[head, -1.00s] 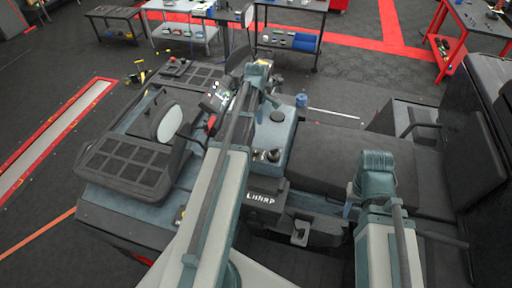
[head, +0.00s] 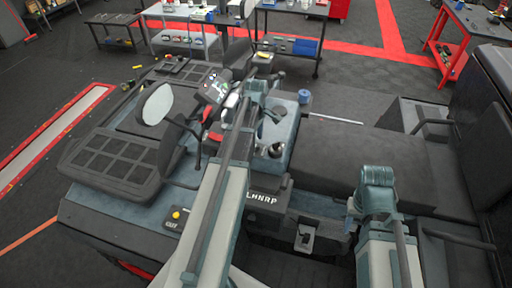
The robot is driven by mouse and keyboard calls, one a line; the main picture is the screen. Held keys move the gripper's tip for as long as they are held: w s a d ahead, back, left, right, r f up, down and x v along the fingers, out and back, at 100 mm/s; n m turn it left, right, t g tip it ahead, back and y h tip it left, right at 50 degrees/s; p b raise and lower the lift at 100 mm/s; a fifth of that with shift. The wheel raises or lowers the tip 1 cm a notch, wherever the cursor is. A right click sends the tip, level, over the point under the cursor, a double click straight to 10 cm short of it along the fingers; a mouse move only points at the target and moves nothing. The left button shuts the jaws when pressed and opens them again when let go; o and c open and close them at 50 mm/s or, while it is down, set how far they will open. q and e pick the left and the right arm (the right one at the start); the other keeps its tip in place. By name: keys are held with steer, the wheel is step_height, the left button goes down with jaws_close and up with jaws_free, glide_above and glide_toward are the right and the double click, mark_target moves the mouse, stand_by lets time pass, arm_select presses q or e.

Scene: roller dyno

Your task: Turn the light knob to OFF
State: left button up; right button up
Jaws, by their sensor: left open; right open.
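I cannot tell for certain which control is the light knob. A yellow knob (head: 176,214) sits on a small dark labelled panel at the vehicle's near left. A dark round knob (head: 275,150) sits on the blue-grey console (head: 279,132), above a plate lettered like "LHNRP". The knob settings are too small to read. My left gripper (head: 262,94) is over the far part of the console, near the dash, largely hidden by its own wrist. It is open, and I see nothing held. My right gripper (head: 351,208) is open beside the seat, apart from the console and mostly hidden.
The vehicle has a dark seat (head: 362,150), a steering wheel and mirror (head: 157,104) left of my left arm, and a lit display (head: 214,88). Workbenches (head: 290,40) stand behind. A red-edged strip (head: 60,135) lies on the floor at left.

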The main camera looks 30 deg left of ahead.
arm_select(q)
steer(key=shift+f, duration=0.55)
arm_select(e)
steer(key=shift+f, duration=0.5)
arm_select(q)
steer(key=shift+c, duration=0.2)
jaws_close()
